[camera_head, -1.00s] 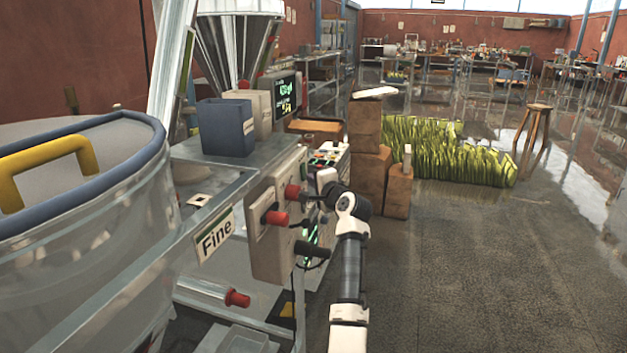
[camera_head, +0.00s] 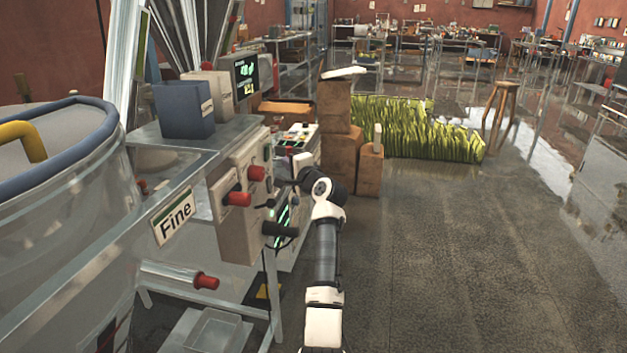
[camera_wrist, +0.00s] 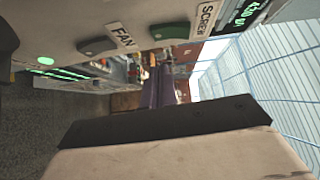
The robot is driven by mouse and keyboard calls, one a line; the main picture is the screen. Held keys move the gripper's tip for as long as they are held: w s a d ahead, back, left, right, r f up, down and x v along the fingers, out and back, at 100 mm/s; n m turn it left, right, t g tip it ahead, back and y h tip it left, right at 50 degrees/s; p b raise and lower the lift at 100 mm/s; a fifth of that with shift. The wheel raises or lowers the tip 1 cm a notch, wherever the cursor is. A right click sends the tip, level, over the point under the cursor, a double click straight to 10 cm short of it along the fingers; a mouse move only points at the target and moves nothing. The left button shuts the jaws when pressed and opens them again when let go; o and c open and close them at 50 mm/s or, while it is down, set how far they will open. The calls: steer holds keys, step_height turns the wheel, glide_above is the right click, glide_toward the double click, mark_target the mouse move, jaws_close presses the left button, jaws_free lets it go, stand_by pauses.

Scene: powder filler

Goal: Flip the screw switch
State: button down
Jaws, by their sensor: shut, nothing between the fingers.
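The screw switch (camera_wrist: 170,31) is a green rocker next to the white SCREW label (camera_wrist: 206,18), at the top of the wrist view. A grey fan switch (camera_wrist: 97,45) sits left of it beside the FAN label (camera_wrist: 121,35). My gripper (camera_wrist: 160,90) shows in the wrist view as dark, purplish fingers, shut and empty, below the screw switch in the picture and apart from it. In the head view my arm reaches to the machine's control side, and the wrist hides the fingertips. I cannot make out the screw switch there.
The powder filler's side panel (camera_head: 236,225) has red knobs (camera_head: 238,199) and a black handle (camera_head: 280,229) close to my arm. A lit display (camera_head: 246,75) stands behind. Brown boxes (camera_head: 334,105) stand just beyond my wrist. The floor (camera_head: 450,260) to the right is clear.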

steer(key=b+v, duration=0.2)
steer(key=v, duration=0.8)
steer(key=shift+d+f, duration=0.15)
steer(key=shift+f, duration=0.45)
